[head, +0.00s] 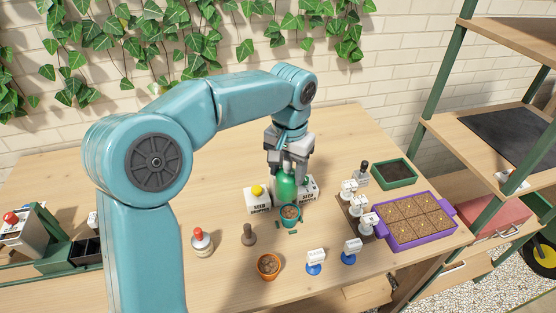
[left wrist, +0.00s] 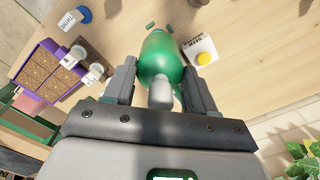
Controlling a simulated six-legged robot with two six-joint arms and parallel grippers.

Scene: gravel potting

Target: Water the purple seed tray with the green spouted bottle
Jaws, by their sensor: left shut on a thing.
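My left gripper (head: 287,165) points down and is shut on the green bottle (head: 286,187) near its upper part. In the left wrist view the green bottle (left wrist: 162,52) sits between both fingers of the gripper (left wrist: 160,82), with its pale grey top toward the camera. The bottle looks upright; I cannot tell whether it touches the table. Its spout is not clear. The purple seed tray (head: 420,240) lies at the right of the table, apart from the bottle, with brown soil in several cells. The tray also shows in the left wrist view (left wrist: 46,48).
A small teal pot (head: 291,224) stands just in front of the bottle. White seed boxes (head: 257,203) flank it. White-labelled markers (head: 349,187) stand left of the tray. A terracotta pot (head: 268,267) and blue-based markers (head: 315,262) are nearer. A green tray (head: 412,177) lies behind.

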